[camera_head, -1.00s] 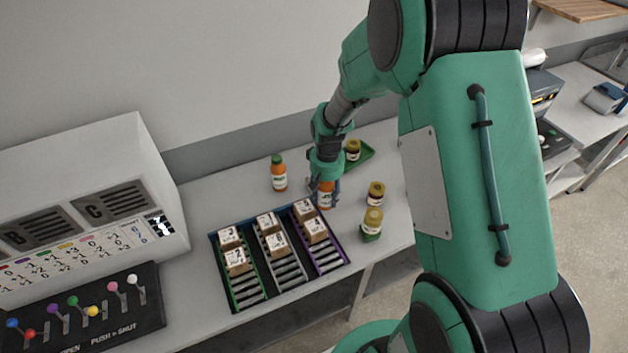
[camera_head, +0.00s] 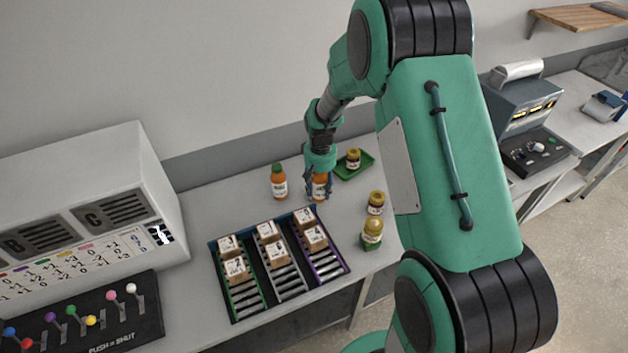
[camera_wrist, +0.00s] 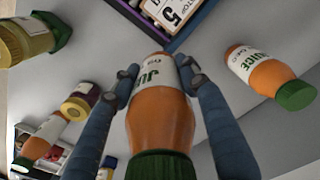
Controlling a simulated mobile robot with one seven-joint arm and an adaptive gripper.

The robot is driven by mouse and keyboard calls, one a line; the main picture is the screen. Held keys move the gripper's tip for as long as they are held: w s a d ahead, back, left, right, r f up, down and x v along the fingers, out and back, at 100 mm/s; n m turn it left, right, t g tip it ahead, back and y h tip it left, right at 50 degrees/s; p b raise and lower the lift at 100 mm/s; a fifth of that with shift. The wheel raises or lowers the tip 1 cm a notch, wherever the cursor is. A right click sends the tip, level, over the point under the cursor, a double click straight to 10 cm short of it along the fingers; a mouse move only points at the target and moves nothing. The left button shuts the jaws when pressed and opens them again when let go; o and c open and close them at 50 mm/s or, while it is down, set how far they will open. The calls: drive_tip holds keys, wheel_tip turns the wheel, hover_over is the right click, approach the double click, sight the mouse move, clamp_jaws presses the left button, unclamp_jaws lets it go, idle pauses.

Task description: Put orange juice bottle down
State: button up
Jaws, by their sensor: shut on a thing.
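The orange juice bottle (camera_head: 319,186) is held between the two fingers of my gripper (camera_head: 318,178), at the back of the counter behind the boxes. In the wrist view the held bottle (camera_wrist: 160,115) has an orange body, a white label and a dark green cap, with my gripper's blue fingers (camera_wrist: 160,85) closed around it. It looks upright. Whether its base touches the counter cannot be told. A second juice bottle (camera_head: 279,182) with a green cap stands to its left; it also shows at the right of the wrist view (camera_wrist: 265,75).
Roller racks (camera_head: 232,303) with small numbered boxes lie in front of the held bottle. Two yellow-lidded jars (camera_head: 376,203) (camera_head: 372,233) stand to the right. A green tray (camera_head: 367,166) with a jar is behind right. A panel of coloured levers (camera_head: 100,325) is at front left.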

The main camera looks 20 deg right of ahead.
drive_tip(key=w, duration=0.2)
drive_tip(key=w+d, duration=0.1)
drive_tip(key=w, duration=0.5)
drive_tip(key=shift+d+f, duration=0.35)
drive_tip(key=shift+f, duration=0.05)
drive_tip(key=shift+f, duration=1.75)
drive_tip(key=shift+f, duration=0.15)
drive_tip(key=o, duration=1.4)
drive_tip(key=shift+o, duration=0.2)
wheel_tip(320, 180, up, 12)
